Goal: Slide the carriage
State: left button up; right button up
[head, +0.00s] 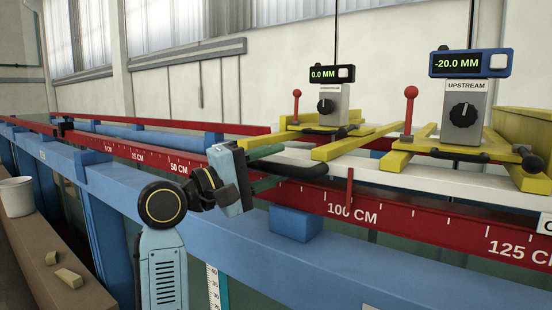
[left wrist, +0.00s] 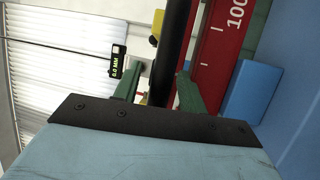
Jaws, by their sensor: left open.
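The nearer-left carriage is a yellow frame (head: 335,148) on the rails, with a grey knob box (head: 333,105) and a display reading 0.0 MM (head: 332,74). A black handle (head: 302,169) sticks out from it to the left. My left gripper (head: 281,164) is open, its green fingers at the handle's end. In the left wrist view the black handle (left wrist: 172,55) runs between the two fingers (left wrist: 157,88); contact cannot be told. A second yellow carriage (head: 440,160), labelled UPSTREAM, stands to the right, its display (head: 472,63) reading -20.0 MM. My right gripper is out of view.
A red scale rail (head: 415,215) runs along the blue flume frame (head: 420,268), and a red pointer (head: 350,188) stands near 100 CM. A blue block (head: 295,224) sits below the handle. A white mug (head: 16,197) stands on the ledge at left. The rail left of my gripper has free length.

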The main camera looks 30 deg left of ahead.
pick_arm(q)
jog(key=shift+w+d, duration=0.25)
jog(key=shift+w, duration=0.2)
